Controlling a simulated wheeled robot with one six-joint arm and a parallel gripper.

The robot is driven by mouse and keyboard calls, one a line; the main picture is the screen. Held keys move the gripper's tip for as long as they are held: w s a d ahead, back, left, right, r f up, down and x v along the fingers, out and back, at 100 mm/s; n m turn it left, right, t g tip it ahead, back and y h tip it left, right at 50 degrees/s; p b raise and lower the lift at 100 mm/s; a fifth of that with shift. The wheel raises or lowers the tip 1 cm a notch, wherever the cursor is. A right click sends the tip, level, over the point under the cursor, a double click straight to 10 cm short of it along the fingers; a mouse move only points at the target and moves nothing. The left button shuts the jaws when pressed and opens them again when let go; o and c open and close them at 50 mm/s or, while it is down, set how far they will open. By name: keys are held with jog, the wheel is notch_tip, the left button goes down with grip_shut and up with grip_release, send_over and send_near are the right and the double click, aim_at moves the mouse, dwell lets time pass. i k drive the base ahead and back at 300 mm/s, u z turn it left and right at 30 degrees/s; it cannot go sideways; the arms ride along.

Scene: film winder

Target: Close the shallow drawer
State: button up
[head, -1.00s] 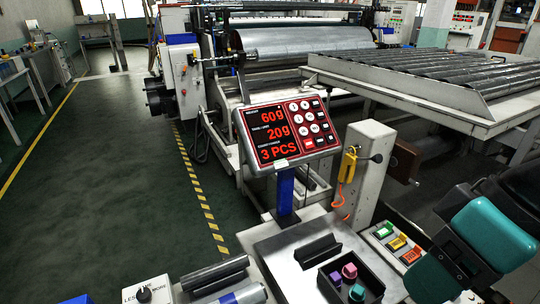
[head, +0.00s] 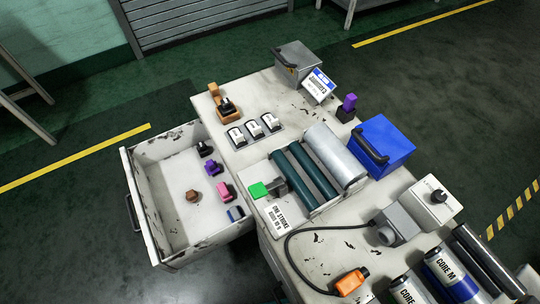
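The drawer (head: 163,205) is a shallow white box with worn, chipped edges. In the head view it stands pulled out from the left side of the white worktable (head: 330,245). Its dark handle (head: 131,213) is on the outer left wall. Inside lie a black piece (head: 204,149), a purple piece (head: 212,168), a pink piece (head: 224,191), a brown piece (head: 193,196) and a blue-grey piece (head: 235,214). My gripper is not in view, so its state is hidden.
On the worktable are rollers (head: 336,155), a blue box (head: 381,146), a grey box (head: 299,62), switches (head: 254,130) and an orange connector (head: 351,282) on a black cable. Green floor (head: 60,240) lies open left of the drawer.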

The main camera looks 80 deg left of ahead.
aim_at(160, 170)
jog(key=u, duration=0.15)
jog(key=k, duration=0.5)
jog(key=u, duration=3)
